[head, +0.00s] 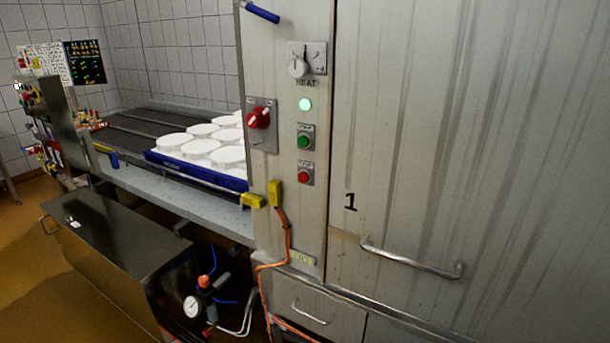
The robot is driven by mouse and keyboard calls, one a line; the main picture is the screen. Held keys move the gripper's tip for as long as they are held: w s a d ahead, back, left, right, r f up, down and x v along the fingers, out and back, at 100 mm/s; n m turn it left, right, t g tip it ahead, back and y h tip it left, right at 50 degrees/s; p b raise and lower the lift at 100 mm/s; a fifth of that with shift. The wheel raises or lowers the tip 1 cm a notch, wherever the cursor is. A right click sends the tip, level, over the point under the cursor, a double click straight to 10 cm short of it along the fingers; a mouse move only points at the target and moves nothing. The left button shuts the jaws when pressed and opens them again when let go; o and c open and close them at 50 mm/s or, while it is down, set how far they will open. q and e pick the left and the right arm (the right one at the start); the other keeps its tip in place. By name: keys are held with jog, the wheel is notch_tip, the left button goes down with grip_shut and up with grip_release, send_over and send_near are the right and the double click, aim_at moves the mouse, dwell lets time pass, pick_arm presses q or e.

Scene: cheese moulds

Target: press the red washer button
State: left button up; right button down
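A round red button (304,176) sits on a small square plate on the narrow front panel of a tall grey metal cabinet. A green button (304,142) is on a similar plate just above it. A larger red rotary switch (259,117) is on a grey plate to the left. The labels by the buttons are too small to read surely. Neither of my grippers shows in the head view.
A large cabinet door (480,150) marked 1 has a bar handle (412,262). White round moulds (200,148) stand in a blue tray (195,172) on the conveyor. A steel box (115,245) stands on the floor.

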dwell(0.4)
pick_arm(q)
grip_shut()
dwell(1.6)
